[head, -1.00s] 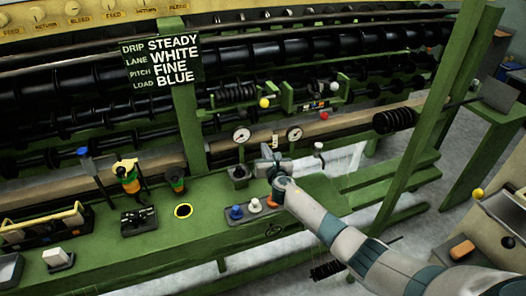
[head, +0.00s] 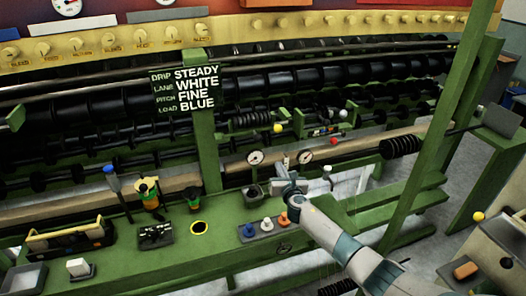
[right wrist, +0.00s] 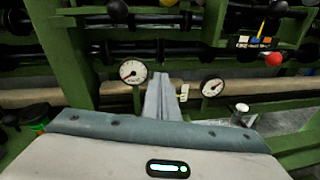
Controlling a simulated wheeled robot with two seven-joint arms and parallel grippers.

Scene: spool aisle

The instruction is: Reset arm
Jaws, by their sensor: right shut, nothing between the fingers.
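My right arm comes in from the lower right in the head view. Its gripper (head: 287,168) is above the green bench (head: 130,262), close to two round white gauges, the left one (head: 255,157) and the right one (head: 305,156). The gripper is shut and empty. In the right wrist view its closed fingers (right wrist: 162,98) point ahead between the same two gauges. I cannot tell from the pictures whether the fingers touch anything. My left gripper is not in view.
A sign (head: 186,90) on a green post reads STEADY, WHITE, FINE, BLUE. Blue, white and orange knobs (head: 267,223) stand on the bench below the gripper. A slanted green beam (head: 437,130) rises at right. A toolbox (head: 70,239) sits at left.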

